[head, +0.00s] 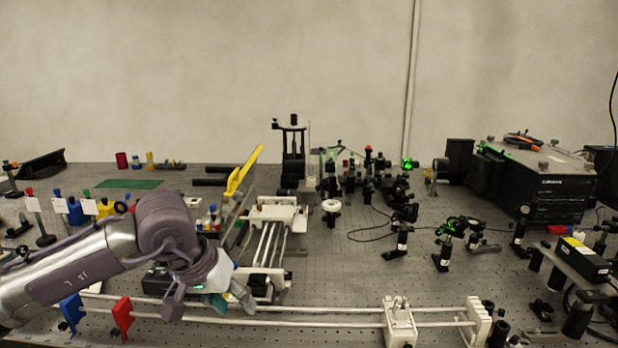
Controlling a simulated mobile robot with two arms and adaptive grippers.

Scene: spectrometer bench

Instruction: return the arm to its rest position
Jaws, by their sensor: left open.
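My left arm comes in from the left edge in the head view, silver and purple-grey. Its gripper (212,303) is at the lower left, over the near part of the bench, close to the white rails. The fingers are partly hidden and point down and to the right. The gripper looks open, with nothing seen between its fingers. It is just in front of a dark box with rods, and I cannot tell whether it touches anything. My right arm is not in view.
Long white rails (330,322) with a white carriage (399,322) run along the near side. Blue (70,312) and red (122,318) clips stand on the rails. Optics posts crowd the middle and right, with a black spectrometer box (535,183) at the back right. Bare bench (340,270) lies mid-table.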

